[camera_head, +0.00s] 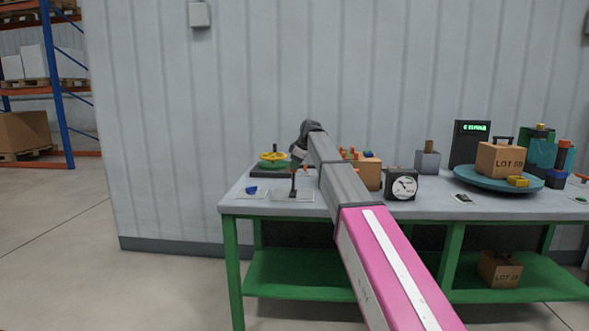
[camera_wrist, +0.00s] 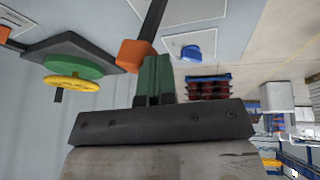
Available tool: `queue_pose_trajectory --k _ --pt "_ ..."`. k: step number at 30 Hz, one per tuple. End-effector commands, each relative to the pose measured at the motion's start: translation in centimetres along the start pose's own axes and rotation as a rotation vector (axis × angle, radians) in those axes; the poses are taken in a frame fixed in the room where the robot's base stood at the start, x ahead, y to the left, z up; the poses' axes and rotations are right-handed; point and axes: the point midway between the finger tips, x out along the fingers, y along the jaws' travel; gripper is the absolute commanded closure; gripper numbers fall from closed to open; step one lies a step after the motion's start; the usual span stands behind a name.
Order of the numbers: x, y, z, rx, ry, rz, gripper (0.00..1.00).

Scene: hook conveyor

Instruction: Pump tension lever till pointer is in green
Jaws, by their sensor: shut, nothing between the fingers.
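The tension lever appears to be the black bar (camera_wrist: 152,18) with an orange grip (camera_wrist: 134,52) in the wrist view. In the head view a dark upright (camera_head: 293,186) stands on a pale plate near the table's left end. My gripper (camera_wrist: 158,62) is shut and empty, its dark green fingers beside the orange grip; whether they touch cannot be told. In the head view my gripper (camera_head: 297,164) is just above the dark upright. A boxed gauge (camera_head: 403,187) with a white dial and dark pointer faces me; its pointer against any green zone is too small to read.
A yellow handwheel on a green base (camera_head: 272,160) is left of my gripper; it also shows in the wrist view (camera_wrist: 75,82). A blue knob (camera_head: 251,190) lies near the table's left edge. Right are a cardboard box (camera_head: 367,173) and a blue turntable (camera_head: 470,178) with a carton.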

Motion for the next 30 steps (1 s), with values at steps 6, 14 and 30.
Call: queue_pose_trajectory --k 6,14,30 --pt "0.5 2.0 -0.2 0.013 -0.006 -0.026 1.00" --pt "1.0 3.1 -0.2 0.012 -0.006 -0.024 1.00" --pt "1.3 3.8 -0.3 0.010 -0.007 -0.019 1.00"
